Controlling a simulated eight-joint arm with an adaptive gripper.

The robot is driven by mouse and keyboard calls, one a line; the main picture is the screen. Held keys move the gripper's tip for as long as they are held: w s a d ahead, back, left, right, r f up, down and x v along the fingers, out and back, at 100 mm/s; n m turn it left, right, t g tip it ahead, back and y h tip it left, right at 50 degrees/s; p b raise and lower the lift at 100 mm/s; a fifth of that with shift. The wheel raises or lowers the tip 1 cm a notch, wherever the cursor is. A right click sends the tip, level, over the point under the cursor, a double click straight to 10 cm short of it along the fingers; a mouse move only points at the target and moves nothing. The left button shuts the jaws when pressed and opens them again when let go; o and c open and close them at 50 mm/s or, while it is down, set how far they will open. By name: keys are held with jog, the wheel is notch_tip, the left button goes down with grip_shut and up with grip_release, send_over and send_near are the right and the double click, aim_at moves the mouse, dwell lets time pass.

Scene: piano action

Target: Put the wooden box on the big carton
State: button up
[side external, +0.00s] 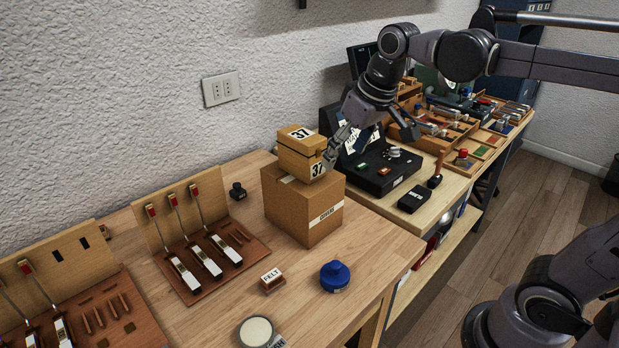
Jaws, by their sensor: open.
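The wooden box (299,155), marked 37 on its top and side, sits on top of the big carton (305,215), towards its back. The carton is brown cardboard with a printed label and stands on the wooden table. My gripper (330,158) is at the right side of the wooden box, just above the carton's top, and is open. Its fingers are close to the box; I cannot tell whether they touch it. Part of the box's right side is hidden behind the fingers.
Left are piano action boards (200,245) with red-tipped hammers. A FELT block (271,280), a blue round pot (335,275), a pale tin (257,333) and a black knob-like object (237,191) stand around the carton. An open black case (378,172) is at the right.

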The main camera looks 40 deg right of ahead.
jog(key=s+f+t, duration=0.3)
jog(key=s+f, duration=0.5)
jog(key=f, duration=0.2)
jog(key=shift+s+d, duration=0.15)
jog(key=shift+s, duration=0.15)
